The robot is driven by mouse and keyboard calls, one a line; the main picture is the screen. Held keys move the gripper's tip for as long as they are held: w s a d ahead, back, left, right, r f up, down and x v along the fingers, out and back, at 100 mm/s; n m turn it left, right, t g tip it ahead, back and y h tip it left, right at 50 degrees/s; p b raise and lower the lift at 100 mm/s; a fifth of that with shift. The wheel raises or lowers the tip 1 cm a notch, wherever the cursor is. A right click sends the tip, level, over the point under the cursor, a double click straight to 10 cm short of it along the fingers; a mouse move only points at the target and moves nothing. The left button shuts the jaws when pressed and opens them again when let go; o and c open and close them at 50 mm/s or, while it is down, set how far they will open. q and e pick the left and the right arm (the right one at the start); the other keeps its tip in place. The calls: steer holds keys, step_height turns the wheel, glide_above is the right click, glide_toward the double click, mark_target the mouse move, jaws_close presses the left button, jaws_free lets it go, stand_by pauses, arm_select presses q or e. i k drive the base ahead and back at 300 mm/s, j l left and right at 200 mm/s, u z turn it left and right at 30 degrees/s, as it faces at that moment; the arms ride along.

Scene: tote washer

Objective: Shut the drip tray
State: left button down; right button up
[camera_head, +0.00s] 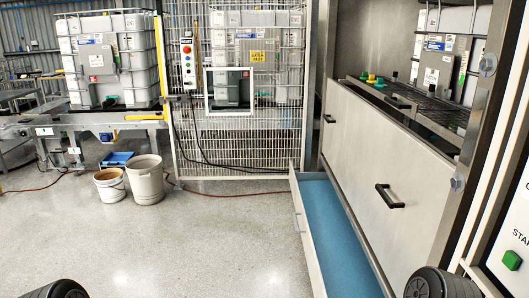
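The drip tray (337,232) is a long drawer with a blue inside and pale walls, low at the base of the washer on the right. It is pulled out to the left from under the big grey panel, and its blue floor is bare. Its front face (306,240) points left, with a small handle partly visible on it. The near end of the tray runs out of the bottom of the picture. Only dark rounded parts of my arms show at the bottom left and bottom right corners. Neither gripper is in view.
The washer's grey panel (385,180) with black handles rises above the tray. A green button (512,260) is at far right. A wire fence (240,140), two buckets (145,180) and a conveyor (85,122) stand behind. The floor left of the tray is clear.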

mark_target(338, 266)
steer(key=i+z, duration=0.2)
steer(key=i, duration=0.2)
steer(key=i+j+z, duration=0.15)
steer(key=i, duration=0.2)
steer(key=i+j+z, duration=0.2)
steer(key=i, duration=0.2)
steer(key=i+j+z, duration=0.1)
steer(key=z, duration=0.3)
steer(key=j+z, duration=0.1)
steer(key=z, duration=0.35)
steer(key=i+j+z, duration=0.1)
steer(key=z, duration=0.3)
steer(key=i+j+z, duration=0.15)
steer(key=j+z, duration=0.2)
steer(key=j, duration=0.7)
steer(key=j+z, duration=0.35)
steer(key=j, duration=1.3)
steer(key=i, duration=0.05)
